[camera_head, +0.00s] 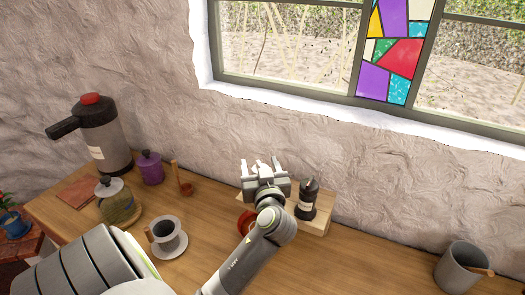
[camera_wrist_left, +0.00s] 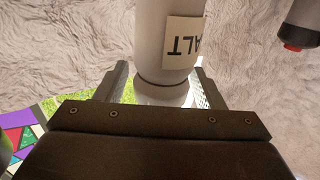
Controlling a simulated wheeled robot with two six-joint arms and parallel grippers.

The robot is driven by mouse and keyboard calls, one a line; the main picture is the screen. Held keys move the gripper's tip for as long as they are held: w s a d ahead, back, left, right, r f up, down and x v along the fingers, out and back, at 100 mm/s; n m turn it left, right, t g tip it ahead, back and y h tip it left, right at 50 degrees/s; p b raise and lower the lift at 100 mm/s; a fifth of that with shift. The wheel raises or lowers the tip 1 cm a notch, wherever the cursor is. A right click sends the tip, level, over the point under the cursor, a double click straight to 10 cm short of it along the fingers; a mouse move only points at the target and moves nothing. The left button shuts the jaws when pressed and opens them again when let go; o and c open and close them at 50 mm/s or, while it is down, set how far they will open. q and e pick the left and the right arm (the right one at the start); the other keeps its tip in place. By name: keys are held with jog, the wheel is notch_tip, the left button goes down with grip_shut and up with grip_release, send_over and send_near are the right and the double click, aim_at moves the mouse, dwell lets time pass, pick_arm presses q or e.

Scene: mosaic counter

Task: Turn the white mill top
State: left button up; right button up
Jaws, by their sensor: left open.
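The white mill (camera_wrist_left: 165,60) shows best in the left wrist view, upside down, with a pale label reading "ALT". Its rounded top (camera_wrist_left: 162,93) lies between the two fingers of my left gripper (camera_wrist_left: 160,82). The gripper is open, and I cannot tell whether either finger touches the mill. In the head view my left gripper (camera_head: 262,168) is over the wooden stand near the wall and hides most of the mill. My right gripper is not in view.
A dark mill (camera_head: 307,202) stands close right on the wooden stand (camera_head: 318,226). A red bowl (camera_head: 246,221) is partly hidden by my left arm. A cup (camera_head: 166,234) on a saucer, a jar (camera_head: 119,203) and a pump flask (camera_head: 104,138) are left. A grey pot (camera_head: 462,268) is far right.

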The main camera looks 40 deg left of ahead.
pick_arm(q)
jog(key=shift+w+a, duration=0.25)
jog(key=shift+a, duration=0.1)
jog(key=shift+s+d+r, duration=0.1)
jog(key=shift+s+d, duration=0.05)
jog(key=shift+d, duration=0.05)
jog(key=shift+c, duration=1.2)
jog(key=c, duration=0.7)
jog(key=shift+c, duration=0.2)
jog(key=shift+t, duration=0.3)
